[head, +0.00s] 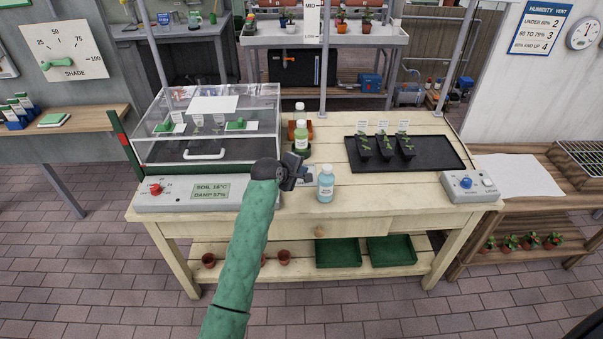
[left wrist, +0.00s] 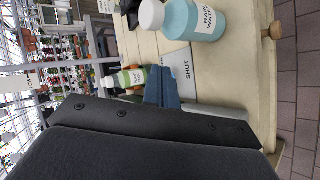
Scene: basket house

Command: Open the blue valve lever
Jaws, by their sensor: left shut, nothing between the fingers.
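My left gripper (head: 296,169) is over the middle of the bench, low near its top, just left of the rain water bottle. Its jaws are shut with nothing between them. A light plate (left wrist: 186,66) marked SHUT lies on the bench beside the jaws in the left wrist view; part of it also shows in the head view just right of the gripper. A blue upright shape (left wrist: 163,88) stands at the jaws in the left wrist view; I cannot tell whether it is the lever or my fingers. The lever is otherwise hidden by my gripper. My right gripper is out of view.
The blue rain water bottle (head: 325,184) stands close right of the gripper. A green-labelled bottle (head: 302,136) stands behind it. A clear propagator box (head: 205,125) is at left, a black seedling tray (head: 435,155) at right. Bare bench (head: 390,195) lies right of the bottle.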

